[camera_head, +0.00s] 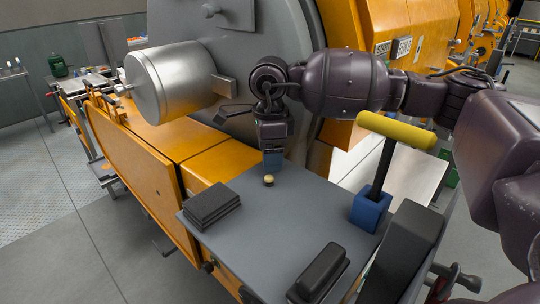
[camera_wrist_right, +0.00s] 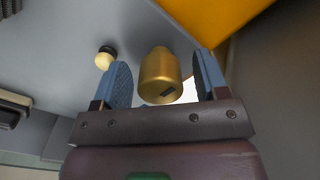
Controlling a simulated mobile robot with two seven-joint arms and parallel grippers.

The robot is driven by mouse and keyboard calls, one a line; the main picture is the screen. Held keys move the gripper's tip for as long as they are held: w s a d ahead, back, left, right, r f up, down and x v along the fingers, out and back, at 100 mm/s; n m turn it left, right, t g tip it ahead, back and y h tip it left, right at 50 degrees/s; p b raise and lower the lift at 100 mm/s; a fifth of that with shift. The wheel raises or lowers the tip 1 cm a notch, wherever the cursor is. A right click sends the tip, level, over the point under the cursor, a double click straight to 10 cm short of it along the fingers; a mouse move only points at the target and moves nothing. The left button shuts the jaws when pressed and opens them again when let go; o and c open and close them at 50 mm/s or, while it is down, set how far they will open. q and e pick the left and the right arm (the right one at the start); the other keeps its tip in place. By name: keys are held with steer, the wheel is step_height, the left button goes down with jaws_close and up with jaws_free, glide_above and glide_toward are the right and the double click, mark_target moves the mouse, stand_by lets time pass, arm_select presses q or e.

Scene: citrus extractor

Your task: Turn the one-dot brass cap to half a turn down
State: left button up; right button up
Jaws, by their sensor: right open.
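A brass cap (camera_wrist_right: 160,72) shows in the right wrist view between the two blue fingers of my right gripper (camera_wrist_right: 163,80). It has a rounded body and a dark mark on its end; I cannot make out any dots. Gaps show on both sides of it, so the fingers are open and apart from it. In the head view my right gripper (camera_head: 272,160) points down at the far part of the grey tabletop (camera_head: 285,215) and hides this cap. A small pale yellow knob with a dark part (camera_wrist_right: 105,57) is left of the fingers; in the head view a small brass-coloured knob (camera_head: 268,180) shows just below them. My left gripper is not in view.
A black block (camera_head: 212,206) lies at the tabletop's left and another (camera_head: 319,270) near its front. A yellow T-handle (camera_head: 397,130) stands in a blue block (camera_head: 370,210) at the right. A large grey drum (camera_head: 182,84) is behind left. The tabletop's middle is clear.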

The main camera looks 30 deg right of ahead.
step_height(320, 180, up, 10)
steer(key=shift+r+b, duration=0.1)
steer(key=shift+b, duration=0.5)
